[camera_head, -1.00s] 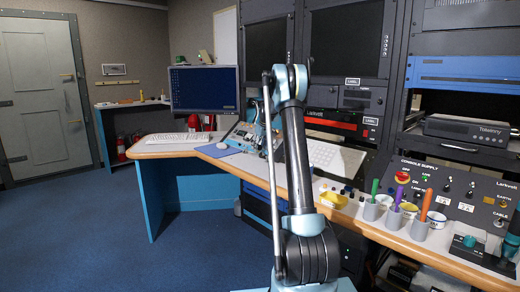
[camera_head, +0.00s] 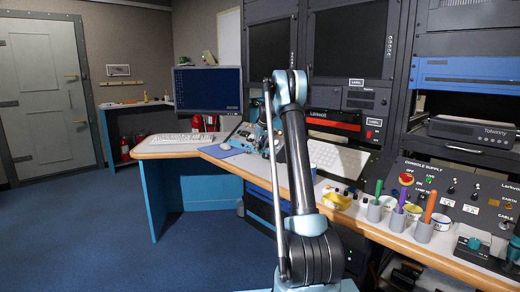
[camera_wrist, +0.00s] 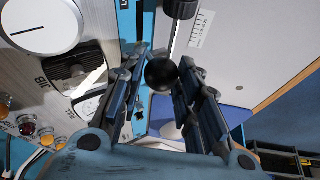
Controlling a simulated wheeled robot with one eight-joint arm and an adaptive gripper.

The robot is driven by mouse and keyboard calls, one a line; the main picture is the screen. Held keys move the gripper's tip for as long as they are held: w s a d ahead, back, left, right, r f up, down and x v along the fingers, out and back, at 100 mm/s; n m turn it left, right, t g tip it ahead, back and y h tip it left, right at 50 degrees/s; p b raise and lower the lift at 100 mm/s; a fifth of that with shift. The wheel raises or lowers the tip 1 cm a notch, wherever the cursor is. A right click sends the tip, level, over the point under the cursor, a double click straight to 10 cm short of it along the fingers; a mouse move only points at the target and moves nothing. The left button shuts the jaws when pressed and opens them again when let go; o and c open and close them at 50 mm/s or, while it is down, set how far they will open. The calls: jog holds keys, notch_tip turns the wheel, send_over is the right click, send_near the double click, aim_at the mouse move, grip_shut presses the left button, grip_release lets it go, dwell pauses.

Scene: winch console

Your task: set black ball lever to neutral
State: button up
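In the wrist view a round black ball (camera_wrist: 162,73) lies between the fingers of my gripper (camera_wrist: 163,92). The fingers are spread, one on each side of the ball, and the ball looks nearer the right finger. I cannot tell whether either finger touches it. A second black knob (camera_wrist: 181,8) is at the top edge, beside a white scale strip (camera_wrist: 200,28).
In the wrist view a large white dial (camera_wrist: 40,22), a black knob (camera_wrist: 78,68) and several coloured lamps (camera_wrist: 28,130) sit to the left. In the head view a monitor (camera_head: 208,90), a keyboard (camera_head: 336,158) and pen cups (camera_head: 375,212) stand on the desk. Floor at left is clear.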

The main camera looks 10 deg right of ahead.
jog(key=shift+o, duration=1.4)
jog(key=v, duration=1.1)
jog(key=shift+d+r, duration=0.2)
jog(key=shift+r, duration=0.2)
jog(key=shift+s, duration=0.15)
